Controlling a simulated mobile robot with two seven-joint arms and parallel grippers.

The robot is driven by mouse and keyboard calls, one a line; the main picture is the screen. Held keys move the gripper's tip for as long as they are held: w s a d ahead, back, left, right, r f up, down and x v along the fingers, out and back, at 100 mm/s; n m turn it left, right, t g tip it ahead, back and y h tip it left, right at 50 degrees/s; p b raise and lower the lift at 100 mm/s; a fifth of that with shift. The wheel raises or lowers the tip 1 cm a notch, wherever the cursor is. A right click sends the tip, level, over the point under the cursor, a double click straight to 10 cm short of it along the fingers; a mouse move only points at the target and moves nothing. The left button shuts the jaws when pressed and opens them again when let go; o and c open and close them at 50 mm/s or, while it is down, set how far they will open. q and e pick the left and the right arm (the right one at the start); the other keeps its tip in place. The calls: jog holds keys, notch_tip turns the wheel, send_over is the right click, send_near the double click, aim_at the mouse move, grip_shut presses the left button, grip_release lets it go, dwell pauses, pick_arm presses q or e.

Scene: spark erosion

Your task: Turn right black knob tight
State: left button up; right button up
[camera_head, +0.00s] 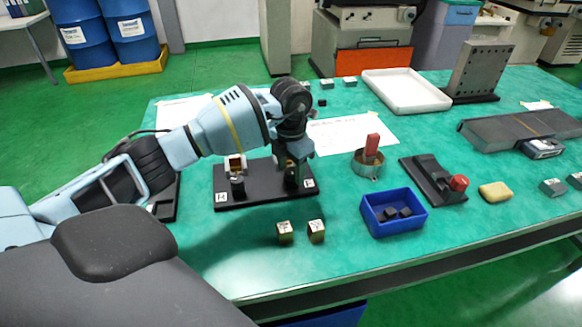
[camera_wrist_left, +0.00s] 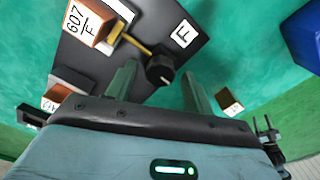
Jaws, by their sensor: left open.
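The right black knob (camera_wrist_left: 160,69) stands by the F label, beside a brass rod (camera_wrist_left: 135,43). In the head view my left gripper (camera_head: 295,168) is over this knob and largely covers it. In the wrist view my left gripper (camera_wrist_left: 158,88) is open, its fingers on either side of the knob with gaps showing.
Two small brass-coloured blocks (camera_head: 284,231) stand in front of the plate. A blue bin (camera_head: 392,229) with dark pieces is to the right, near a round tin (camera_head: 367,169) with a red block. White papers (camera_head: 355,132) lie behind.

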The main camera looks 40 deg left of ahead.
pick_arm(q)
jog(key=c, duration=1)
jog(key=shift+o, duration=0.2)
